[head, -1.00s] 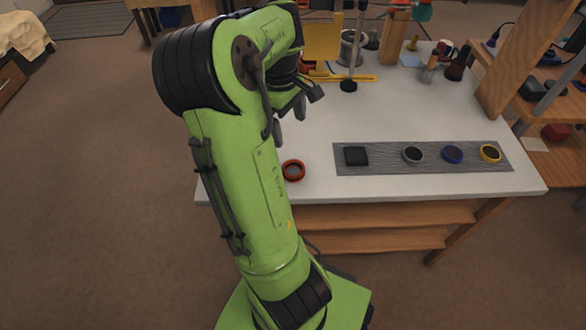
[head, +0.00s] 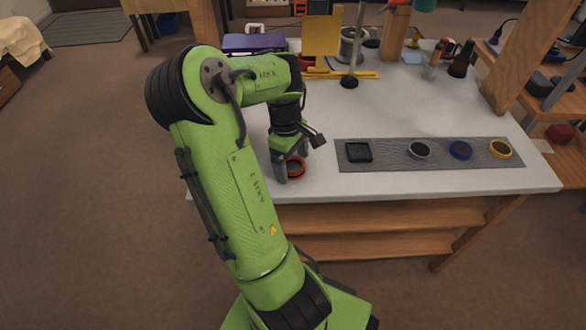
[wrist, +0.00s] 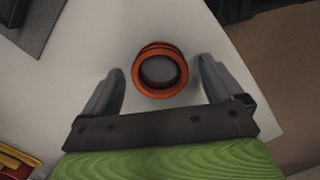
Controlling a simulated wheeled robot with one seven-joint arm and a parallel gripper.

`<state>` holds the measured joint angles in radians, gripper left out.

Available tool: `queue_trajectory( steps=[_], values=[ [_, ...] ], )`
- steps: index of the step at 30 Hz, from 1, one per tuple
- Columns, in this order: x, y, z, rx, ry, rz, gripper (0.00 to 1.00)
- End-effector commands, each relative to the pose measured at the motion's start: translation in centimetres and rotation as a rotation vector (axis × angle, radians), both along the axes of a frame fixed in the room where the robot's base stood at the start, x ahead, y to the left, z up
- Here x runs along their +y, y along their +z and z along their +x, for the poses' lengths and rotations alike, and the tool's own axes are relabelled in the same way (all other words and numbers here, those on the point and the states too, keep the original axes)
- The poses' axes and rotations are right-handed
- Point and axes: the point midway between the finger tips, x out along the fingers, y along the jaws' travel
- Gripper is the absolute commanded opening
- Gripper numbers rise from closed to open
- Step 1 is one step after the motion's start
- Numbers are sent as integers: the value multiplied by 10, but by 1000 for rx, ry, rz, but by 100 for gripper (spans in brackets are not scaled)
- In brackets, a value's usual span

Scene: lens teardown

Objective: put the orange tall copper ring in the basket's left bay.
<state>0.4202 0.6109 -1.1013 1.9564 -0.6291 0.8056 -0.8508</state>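The orange copper ring (head: 296,167) stands on the white table near its front edge, left of the grey mat. In the wrist view the ring (wrist: 160,70) lies between and a little beyond the two fingertips, with a gap on each side. My gripper (head: 292,172) is low over the table at the ring, pointing down. In the wrist view my gripper (wrist: 162,80) is open and holds nothing. The basket cannot be made out for sure; a purple box-like thing (head: 254,43) stands at the table's back left, partly behind my arm.
A grey mat (head: 400,160) holds a black square part (head: 358,152) and grey, blue and yellow rings (head: 500,149). A stand (head: 350,80) and a yellow tool (head: 345,74) are at the back. The table's middle is clear.

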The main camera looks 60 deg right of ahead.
Motion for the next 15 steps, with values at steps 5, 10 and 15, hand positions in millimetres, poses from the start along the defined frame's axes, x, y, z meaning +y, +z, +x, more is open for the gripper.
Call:
queue_trajectory(
  steps=[5,10,15],
  values=[
    [0,1,0,0,0,0,65],
    [0,1,0,0,0,0,39],
    [0,1,0,0,-1,0,26]
  ],
)
